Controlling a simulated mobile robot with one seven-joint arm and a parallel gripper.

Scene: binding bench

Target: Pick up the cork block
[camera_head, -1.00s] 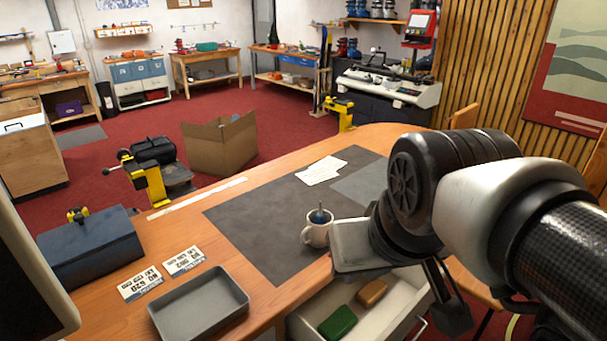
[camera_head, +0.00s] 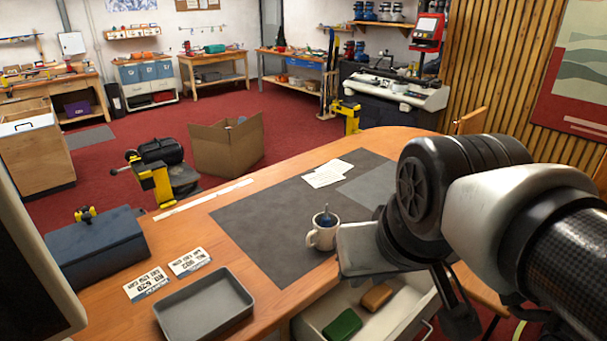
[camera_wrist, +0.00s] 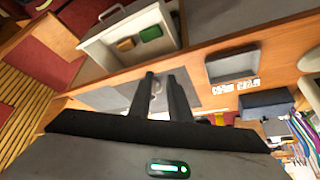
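The cork block is a small brown block (camera_head: 376,297) in the open white drawer (camera_head: 409,312) under the bench. It lies beside a green block (camera_head: 342,324), apart from it. In the wrist view the brown block (camera_wrist: 126,44) and the green block (camera_wrist: 151,33) lie side by side in the drawer (camera_wrist: 98,49). My gripper (camera_wrist: 164,74) shows two dark fingers apart, with nothing between them. In the head view my arm hides much of the gripper; part of a finger shows to the right of the drawer.
A mug (camera_head: 322,238) with something blue in it stands on the dark mat (camera_head: 270,225) by the bench edge. A grey tray (camera_head: 204,305), label cards (camera_head: 189,261) and a blue box (camera_head: 95,250) are at left. The drawer's walls surround both blocks.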

